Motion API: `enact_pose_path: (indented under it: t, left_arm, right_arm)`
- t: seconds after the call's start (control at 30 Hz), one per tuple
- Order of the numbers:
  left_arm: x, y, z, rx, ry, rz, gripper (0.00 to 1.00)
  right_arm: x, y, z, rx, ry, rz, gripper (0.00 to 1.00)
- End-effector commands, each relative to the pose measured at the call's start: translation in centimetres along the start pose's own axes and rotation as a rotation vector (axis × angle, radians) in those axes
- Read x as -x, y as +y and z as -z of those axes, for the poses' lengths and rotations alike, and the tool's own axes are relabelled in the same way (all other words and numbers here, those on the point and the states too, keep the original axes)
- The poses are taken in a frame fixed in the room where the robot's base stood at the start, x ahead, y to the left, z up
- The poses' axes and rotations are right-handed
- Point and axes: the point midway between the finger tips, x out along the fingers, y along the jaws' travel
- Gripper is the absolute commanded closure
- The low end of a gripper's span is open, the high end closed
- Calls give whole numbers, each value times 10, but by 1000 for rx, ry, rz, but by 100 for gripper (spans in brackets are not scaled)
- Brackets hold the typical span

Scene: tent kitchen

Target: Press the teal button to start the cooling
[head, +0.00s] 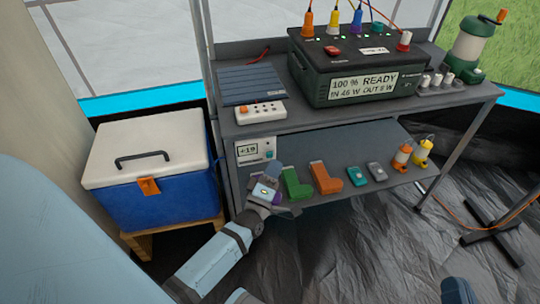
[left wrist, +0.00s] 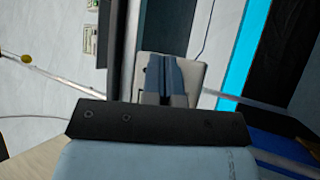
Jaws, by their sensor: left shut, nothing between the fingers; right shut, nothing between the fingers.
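A white control panel (head: 247,151) with a "+19" display is on the left end of the grey bench, below its top. A small teal button (head: 269,155) shows at the panel's right side. My left gripper (head: 273,170) is shut and empty, its fingertips just below and in front of the button. I cannot tell whether they touch the panel. In the left wrist view the shut fingers (left wrist: 165,75) stand side by side before a pale plate (left wrist: 194,76); the button is not clear there.
A blue cooler box (head: 155,190) with a white lid stands left of the bench.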

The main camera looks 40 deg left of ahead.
Motion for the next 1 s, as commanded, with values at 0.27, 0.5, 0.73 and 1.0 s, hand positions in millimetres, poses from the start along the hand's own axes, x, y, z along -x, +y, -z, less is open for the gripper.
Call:
enact_pose_path:
  t: [0.27, 0.5, 0.73, 1.0]
  left_arm:
    - [0, 0, 0, 0, 0, 0, 100]
    - [-2, -1, 1, 0, 0, 0, 100]
    - [-6, -4, 4, 0, 0, 0, 100]
    - [-6, -4, 4, 0, 0, 0, 100]
  right_arm:
    - [2, 0, -2, -5, -6, -2, 100]
    - [2, -1, -1, -5, -6, -2, 100]
    - [0, -1, 1, -2, -2, 0, 100]
    - [-1, 0, 4, 4, 4, 3, 100]
